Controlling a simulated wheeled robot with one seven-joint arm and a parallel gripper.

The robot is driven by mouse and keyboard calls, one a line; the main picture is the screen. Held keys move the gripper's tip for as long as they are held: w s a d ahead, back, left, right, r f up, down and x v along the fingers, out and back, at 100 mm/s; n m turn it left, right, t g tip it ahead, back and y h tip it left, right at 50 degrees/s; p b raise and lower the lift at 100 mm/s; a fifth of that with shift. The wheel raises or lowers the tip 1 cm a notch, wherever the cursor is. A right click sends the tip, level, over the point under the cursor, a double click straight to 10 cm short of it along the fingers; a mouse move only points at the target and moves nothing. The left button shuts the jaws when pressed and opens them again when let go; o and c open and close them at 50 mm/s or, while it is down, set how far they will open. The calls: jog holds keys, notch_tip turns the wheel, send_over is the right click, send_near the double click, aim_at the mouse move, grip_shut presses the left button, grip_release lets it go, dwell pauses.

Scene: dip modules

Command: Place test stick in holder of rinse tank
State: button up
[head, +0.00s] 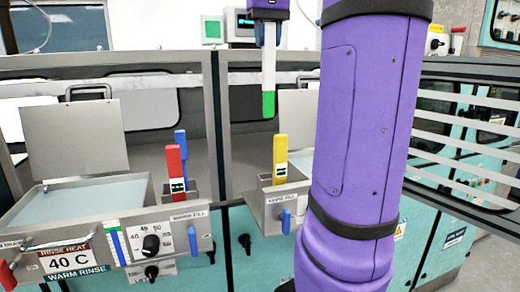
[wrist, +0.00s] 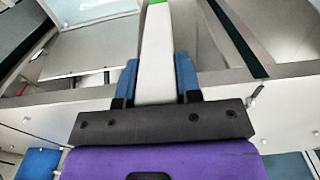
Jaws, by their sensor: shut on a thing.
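My gripper (head: 268,22) is at the top centre of the head view, shut on the test stick (head: 268,75). The stick is white with a green lower end and hangs upright above the right-hand tank. In the wrist view, blue fingers (wrist: 158,80) clasp the white stick (wrist: 156,50); its green tip is cut off at the top edge. The left tank (head: 60,240) bears a "WARM RINSE" 40 C sign. A grey holder (head: 194,195) at its right side has red and blue handles upright in it. The right tank's front panel (head: 285,205) has a small label that I cannot read surely.
A yellow handle (head: 280,158) stands upright at the right tank, just below the green tip. An open lid (head: 75,138) stands behind the left tank. My purple arm hides part of the right tank.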

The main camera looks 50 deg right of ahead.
notch_tip(320, 180, down, 26)
jog(key=shift+r, duration=0.25)
jog(key=shift+f, duration=0.15)
dwell(0.3)
jog(key=o, duration=0.8)
jog(key=shift+o, duration=0.2)
